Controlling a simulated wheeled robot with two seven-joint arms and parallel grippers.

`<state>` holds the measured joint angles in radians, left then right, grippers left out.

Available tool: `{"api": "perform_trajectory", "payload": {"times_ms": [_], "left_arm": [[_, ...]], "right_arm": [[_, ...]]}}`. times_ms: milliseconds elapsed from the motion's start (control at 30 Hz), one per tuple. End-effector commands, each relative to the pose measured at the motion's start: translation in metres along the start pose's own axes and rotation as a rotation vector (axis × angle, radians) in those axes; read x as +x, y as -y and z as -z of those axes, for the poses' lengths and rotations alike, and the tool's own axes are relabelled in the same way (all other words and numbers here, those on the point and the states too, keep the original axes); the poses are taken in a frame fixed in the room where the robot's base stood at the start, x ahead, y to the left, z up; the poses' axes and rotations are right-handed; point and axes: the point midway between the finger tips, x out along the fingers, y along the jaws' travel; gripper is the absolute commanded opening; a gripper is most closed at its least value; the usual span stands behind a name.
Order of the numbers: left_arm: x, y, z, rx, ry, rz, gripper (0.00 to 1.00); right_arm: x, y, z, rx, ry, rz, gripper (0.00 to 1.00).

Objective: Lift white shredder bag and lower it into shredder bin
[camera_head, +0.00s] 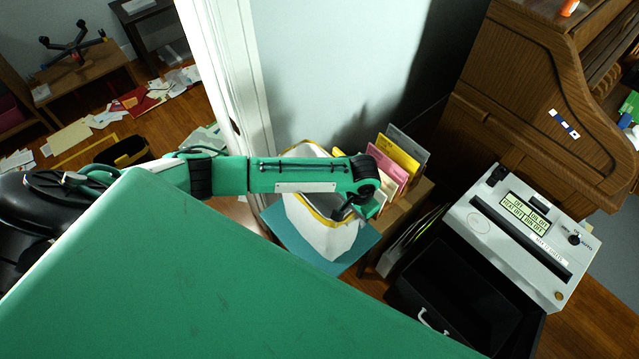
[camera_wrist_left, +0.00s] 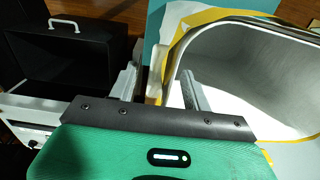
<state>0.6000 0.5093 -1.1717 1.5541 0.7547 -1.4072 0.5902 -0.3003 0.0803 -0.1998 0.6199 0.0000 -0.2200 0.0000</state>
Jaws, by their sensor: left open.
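The white shredder bag (camera_head: 322,238) with a yellow-edged rim stands open and upright on a blue-green mat (camera_head: 353,256), beside the wall. My left arm reaches across it in the head view, and my left gripper (camera_head: 347,211) is at its right rim. In the left wrist view my left gripper (camera_wrist_left: 161,88) is open, with the bag's rim (camera_wrist_left: 168,58) close to its right finger. I cannot tell whether the rim lies between the fingers. The shredder (camera_head: 518,240) stands at the right, with its black bin (camera_head: 445,275) pulled out and open. The bin also shows in the wrist view (camera_wrist_left: 65,68).
Coloured folders (camera_head: 400,160) stand in a wooden holder (camera_head: 410,205) just behind the bag, close to my gripper. A wooden roll-top desk (camera_head: 530,95) is at the upper right. A white door frame (camera_head: 222,75) is left of the bag. Papers (camera_head: 150,98) litter the floor beyond it.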

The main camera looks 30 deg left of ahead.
Motion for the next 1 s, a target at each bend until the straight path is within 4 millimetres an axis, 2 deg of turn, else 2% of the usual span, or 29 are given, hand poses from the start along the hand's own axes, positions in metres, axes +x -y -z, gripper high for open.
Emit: {"api": "perform_trajectory", "payload": {"times_ms": [167, 400, 433, 767, 1000], "left_arm": [[0.001, 0.000, 0.000, 0.000, 0.000, 0.000, 0.49], [0.000, 0.000, 0.000, 0.000, 0.000, 0.000, 0.04], [0.000, 0.000, 0.000, 0.000, 0.000, 0.000, 0.00], [-0.002, 0.000, 0.001, 0.000, -0.001, 0.000, 0.00], [-0.022, 0.000, 0.001, 0.000, -0.003, -0.002, 0.00]], "right_arm": [[0.000, 0.003, 0.001, 0.001, -0.001, 0.003, 0.36], [0.000, 0.003, 0.001, 0.001, -0.001, 0.003, 0.36], [0.000, 0.003, 0.001, 0.001, -0.001, 0.003, 0.36], [0.001, 0.002, 0.001, 0.001, -0.001, 0.002, 0.36], [0.005, -0.001, 0.000, -0.001, 0.000, -0.001, 0.36]]}}
